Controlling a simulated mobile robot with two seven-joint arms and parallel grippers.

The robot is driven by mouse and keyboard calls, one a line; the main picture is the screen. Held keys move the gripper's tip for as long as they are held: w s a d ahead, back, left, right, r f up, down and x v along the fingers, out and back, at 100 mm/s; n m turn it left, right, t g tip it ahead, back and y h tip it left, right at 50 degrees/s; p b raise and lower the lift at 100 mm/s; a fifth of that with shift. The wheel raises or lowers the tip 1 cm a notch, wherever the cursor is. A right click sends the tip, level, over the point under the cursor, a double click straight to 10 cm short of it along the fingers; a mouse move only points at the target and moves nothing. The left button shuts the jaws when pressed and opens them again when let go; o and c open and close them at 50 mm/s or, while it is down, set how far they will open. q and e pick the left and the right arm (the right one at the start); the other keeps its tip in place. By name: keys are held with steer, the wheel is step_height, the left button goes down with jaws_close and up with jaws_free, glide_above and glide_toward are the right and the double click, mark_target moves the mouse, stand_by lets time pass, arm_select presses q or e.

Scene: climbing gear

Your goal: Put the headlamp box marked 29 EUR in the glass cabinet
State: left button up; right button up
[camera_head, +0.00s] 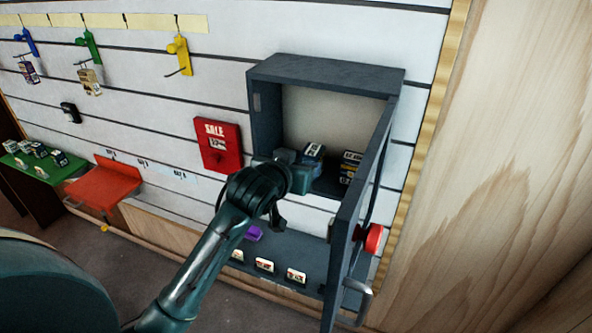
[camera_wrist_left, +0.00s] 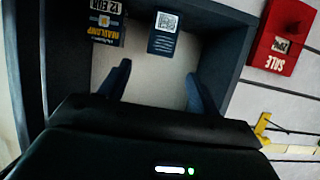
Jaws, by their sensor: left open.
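The glass cabinet (camera_head: 325,72) is a dark grey wall box, with its door (camera_head: 350,215) swung open to the right. My left gripper (camera_head: 300,165) is at the cabinet opening. In the left wrist view its fingers (camera_wrist_left: 158,85) are spread with nothing between them. A dark box with a white code label (camera_wrist_left: 163,35) stands inside, ahead of the fingers and apart from them. It also shows in the head view (camera_head: 314,151). Beside it is a yellow-and-dark headlamp box marked 12 EUR (camera_wrist_left: 104,22), also in the head view (camera_head: 350,172). I cannot read a 29 EUR mark anywhere.
A red SALE sign (camera_head: 218,147) hangs left of the cabinet. A low shelf with several cards (camera_head: 265,265) and a purple item (camera_head: 253,233) lies below. A red tray (camera_head: 103,187) and a green-topped stand with boxes (camera_head: 40,165) are at left. The open door bounds the right side.

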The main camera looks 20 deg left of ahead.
arm_select(q)
steer(key=s+d+f+m+g+h, duration=0.15)
steer(key=s+f, duration=0.25)
steer(key=f, duration=0.4)
steer(key=s+d+f+m+g+h, duration=0.1)
steer(key=s+d+f, duration=0.1)
steer(key=s+f, duration=0.35)
steer(key=s+d+f+g+h, duration=0.1)
steer(key=s+d+f, duration=0.3)
steer(key=s+f, duration=1)
steer(key=shift+s+d+f+m, duration=0.15)
steer(key=shift+s+f+m, duration=0.25)
steer(key=shift+s, duration=0.7)
